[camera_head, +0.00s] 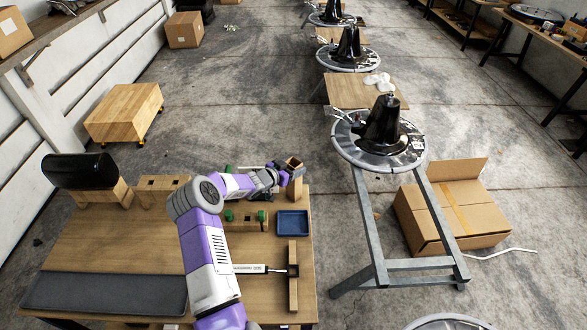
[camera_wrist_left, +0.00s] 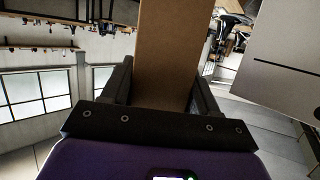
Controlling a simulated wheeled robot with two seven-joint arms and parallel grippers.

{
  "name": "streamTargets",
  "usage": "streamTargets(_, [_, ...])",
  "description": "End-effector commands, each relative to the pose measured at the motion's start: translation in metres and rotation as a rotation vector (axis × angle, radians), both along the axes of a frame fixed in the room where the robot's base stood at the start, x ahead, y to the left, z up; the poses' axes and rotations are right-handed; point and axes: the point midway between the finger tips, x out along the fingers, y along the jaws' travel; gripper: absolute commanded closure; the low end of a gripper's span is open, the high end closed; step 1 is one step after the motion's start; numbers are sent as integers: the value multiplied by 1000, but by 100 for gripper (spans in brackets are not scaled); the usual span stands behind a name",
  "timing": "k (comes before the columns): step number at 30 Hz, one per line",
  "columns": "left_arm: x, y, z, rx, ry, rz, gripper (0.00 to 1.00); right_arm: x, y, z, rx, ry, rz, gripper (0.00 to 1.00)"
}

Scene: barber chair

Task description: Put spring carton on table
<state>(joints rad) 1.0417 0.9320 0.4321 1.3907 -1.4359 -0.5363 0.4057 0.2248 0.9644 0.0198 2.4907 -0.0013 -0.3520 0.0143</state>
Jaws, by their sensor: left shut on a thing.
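The spring carton (camera_head: 296,172) is a narrow brown box that shows a dark opening at its top. My left gripper (camera_head: 281,180) is shut on it above the right side of the wooden table (camera_head: 110,238). In the left wrist view the carton's plain brown side (camera_wrist_left: 165,60) stands between the two dark fingers (camera_wrist_left: 160,90). From the head view I cannot tell whether the carton's lower end touches the table or a wooden block there. My right gripper is not in view.
A blue tray (camera_head: 292,223), a wooden block with green-handled tools (camera_head: 258,222), and a long-handled tool (camera_head: 250,268) are on the table's right side. A black roll (camera_head: 80,170) is at the back left. A grey metal stand (camera_head: 430,220) and a large cardboard box (camera_head: 455,208) are right of the table.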

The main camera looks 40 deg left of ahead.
Motion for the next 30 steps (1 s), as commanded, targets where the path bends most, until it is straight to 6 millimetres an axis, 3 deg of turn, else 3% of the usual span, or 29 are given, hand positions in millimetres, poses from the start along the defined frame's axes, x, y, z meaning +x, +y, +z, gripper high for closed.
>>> streamTargets(9, [0,0,-4,1,-1,-1,85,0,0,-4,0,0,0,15])
streamTargets(10, [0,0,-3,0,0,0,38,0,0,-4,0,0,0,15])
streamTargets(15, [0,0,-2,0,0,-1,15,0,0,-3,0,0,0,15])
streamTargets(26, [0,0,3,0,-1,0,15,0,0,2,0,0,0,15])
streamTargets(30, [-19,2,8,0,2,0,15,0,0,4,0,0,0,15])
